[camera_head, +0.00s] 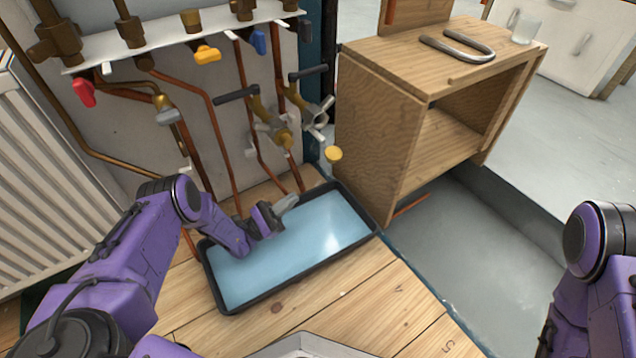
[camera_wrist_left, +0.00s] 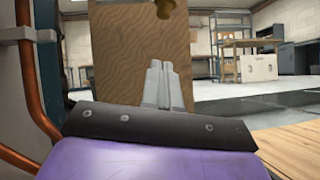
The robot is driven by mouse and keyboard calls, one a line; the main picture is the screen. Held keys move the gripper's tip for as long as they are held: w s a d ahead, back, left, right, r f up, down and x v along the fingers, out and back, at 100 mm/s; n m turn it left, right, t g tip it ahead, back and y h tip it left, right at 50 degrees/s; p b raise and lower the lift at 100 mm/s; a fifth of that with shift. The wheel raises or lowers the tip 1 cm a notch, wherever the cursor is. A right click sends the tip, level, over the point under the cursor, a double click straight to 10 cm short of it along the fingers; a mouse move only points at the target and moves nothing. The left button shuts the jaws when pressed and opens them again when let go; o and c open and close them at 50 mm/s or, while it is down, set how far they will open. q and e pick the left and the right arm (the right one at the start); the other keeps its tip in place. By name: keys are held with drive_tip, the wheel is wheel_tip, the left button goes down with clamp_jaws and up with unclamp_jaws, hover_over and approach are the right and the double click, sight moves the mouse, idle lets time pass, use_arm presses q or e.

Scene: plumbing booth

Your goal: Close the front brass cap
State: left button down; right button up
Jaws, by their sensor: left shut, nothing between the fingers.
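A round yellow brass cap (camera_head: 333,153) shows in the head view, right of the lower valves and in front of the wooden cabinet's side. How it is attached is too small to tell. A brass piece (camera_wrist_left: 169,7), cut off by the top edge of the left wrist view, may be the same cap. My left gripper (camera_head: 287,203) is shut and empty above the tray, lower and to the left of the cap in the head view. In the left wrist view its grey fingers (camera_wrist_left: 160,72) are together, below the brass piece and apart from it. My right gripper is out of view.
A black-rimmed tray (camera_head: 295,294) with a bluish bottom lies on the wooden floor. Copper pipes (camera_head: 212,125) and valves with coloured handles stand behind it. A wooden cabinet (camera_head: 380,128) with a grey U-shaped pipe (camera_head: 458,48) on top is at the right.

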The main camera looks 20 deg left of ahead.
sight(330, 153)
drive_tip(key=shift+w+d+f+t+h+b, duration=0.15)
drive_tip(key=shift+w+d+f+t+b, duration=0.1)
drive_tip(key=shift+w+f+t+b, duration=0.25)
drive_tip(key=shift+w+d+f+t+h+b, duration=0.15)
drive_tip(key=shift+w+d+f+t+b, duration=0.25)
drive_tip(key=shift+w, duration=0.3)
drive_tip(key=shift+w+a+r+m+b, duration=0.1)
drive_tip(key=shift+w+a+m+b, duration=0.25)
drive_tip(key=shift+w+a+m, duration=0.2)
use_arm(q)
drive_tip(key=s+r+x, duration=0.1)
drive_tip(key=r+x, duration=0.1)
drive_tip(key=x, duration=1)
drive_tip(key=shift+s+a+r, duration=0.15)
drive_tip(key=shift+s+r, duration=0.1)
drive_tip(key=shift+s, duration=0.05)
